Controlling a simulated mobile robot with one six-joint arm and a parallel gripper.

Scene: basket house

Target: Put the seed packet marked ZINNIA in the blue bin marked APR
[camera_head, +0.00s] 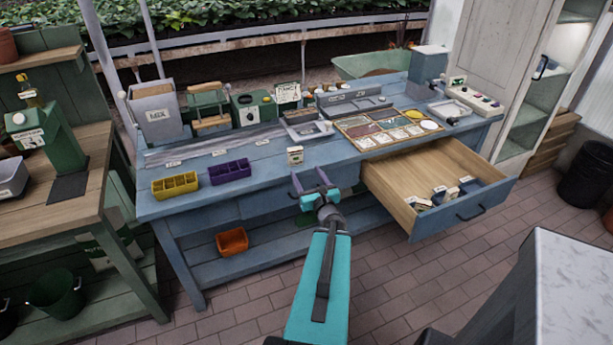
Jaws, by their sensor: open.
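My gripper (309,176) is open and empty, in front of the blue bench's front edge. A small pale packet (295,156) with a dark mark stands upright on the bench just beyond it; its lettering is too small to read. The blue bench drawer (486,204) is pulled out at the right. Several small pale packets (439,192) and dark blue pieces (469,184) are near its front; I cannot tell whether these blue pieces are bins. I can read neither ZINNIA nor APR anywhere.
A yellow divided tray (175,185) and a purple one (230,171) sit on the bench's left front. A tray of coloured squares (388,130) lies at the right. An orange bin (232,241) is on the lower shelf. A pale-topped block (575,275) stands at the lower right.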

